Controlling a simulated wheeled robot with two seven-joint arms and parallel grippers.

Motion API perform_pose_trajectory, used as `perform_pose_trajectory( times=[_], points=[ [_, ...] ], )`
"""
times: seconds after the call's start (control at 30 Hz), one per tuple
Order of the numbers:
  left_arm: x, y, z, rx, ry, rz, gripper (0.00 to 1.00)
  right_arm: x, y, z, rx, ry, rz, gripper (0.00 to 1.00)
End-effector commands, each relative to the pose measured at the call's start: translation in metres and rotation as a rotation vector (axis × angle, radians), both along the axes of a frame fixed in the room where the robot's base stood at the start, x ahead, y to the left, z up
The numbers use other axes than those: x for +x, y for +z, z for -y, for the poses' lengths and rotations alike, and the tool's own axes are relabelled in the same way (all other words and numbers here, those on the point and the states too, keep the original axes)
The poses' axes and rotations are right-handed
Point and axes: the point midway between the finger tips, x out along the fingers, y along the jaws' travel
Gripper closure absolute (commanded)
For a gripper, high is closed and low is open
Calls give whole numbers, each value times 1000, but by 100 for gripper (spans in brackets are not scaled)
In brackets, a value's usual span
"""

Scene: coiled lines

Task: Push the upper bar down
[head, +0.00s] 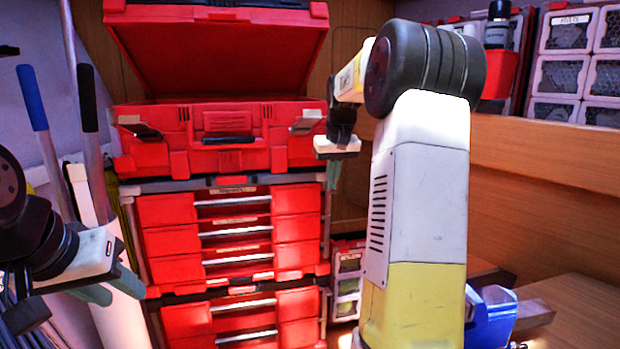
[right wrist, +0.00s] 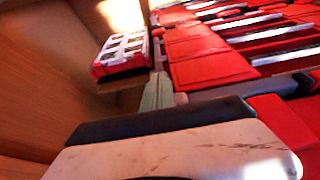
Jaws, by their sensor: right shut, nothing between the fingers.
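A red tool chest stands in front of me, with silver bars across its drawer fronts. The upper bar (head: 232,201) is the topmost of these, just under the top case (head: 250,135); I cannot tell its tilt. My right gripper (head: 333,176) points down beside the chest's right edge, right of the upper bar. It is shut and empty, and its green fingers (right wrist: 158,92) also show in the right wrist view, close to the red drawer fronts (right wrist: 210,62). I cannot tell whether they touch the chest. My left gripper (head: 112,290) is low at the left, apart from the chest, with its fingers spread.
The top case's red lid (head: 220,50) stands open. More bars (head: 236,234) lie below the upper one. A small red-and-white organizer (right wrist: 122,54) sits beside the chest. Poles (head: 38,110) lean at the left. A wooden ledge (head: 550,160) bounds the right side.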

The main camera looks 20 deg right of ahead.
Motion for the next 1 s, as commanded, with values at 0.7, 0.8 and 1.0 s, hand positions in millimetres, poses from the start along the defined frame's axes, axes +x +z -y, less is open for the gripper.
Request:
perform_pose_trajectory(
  times=[0.7,0.8,1.0],
  points=[
    [0,0,0,0,0,0,64,-9,8,-1,-1,0,2,100],
    [0,0,0,0,0,0,64,-13,26,-2,-1,0,3,100],
    [0,0,0,0,0,0,64,-21,51,-3,-1,1,4,100]
  ],
)
